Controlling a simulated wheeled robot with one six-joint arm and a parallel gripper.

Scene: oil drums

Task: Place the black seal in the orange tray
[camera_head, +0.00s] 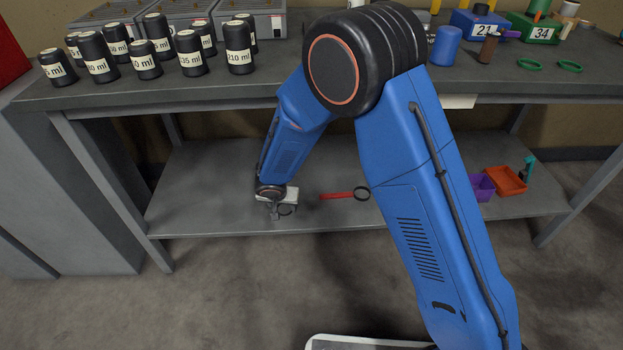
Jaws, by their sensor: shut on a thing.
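My gripper (276,211) is low at the front of the lower shelf, left of centre. It is shut on a small dark ring, which looks like the black seal (289,211). The fingers partly hide the ring, and I cannot tell whether it touches the shelf. The orange tray (510,188) sits at the right end of the same shelf, well to the right of my gripper and beyond my blue arm. It looks empty.
A red-handled thing with a dark round end (361,193) lies between my gripper and the trays. A purple tray (482,187) adjoins the orange tray, and a teal object (528,168) stands at its right. The upper bench (290,88) overhangs the shelf.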

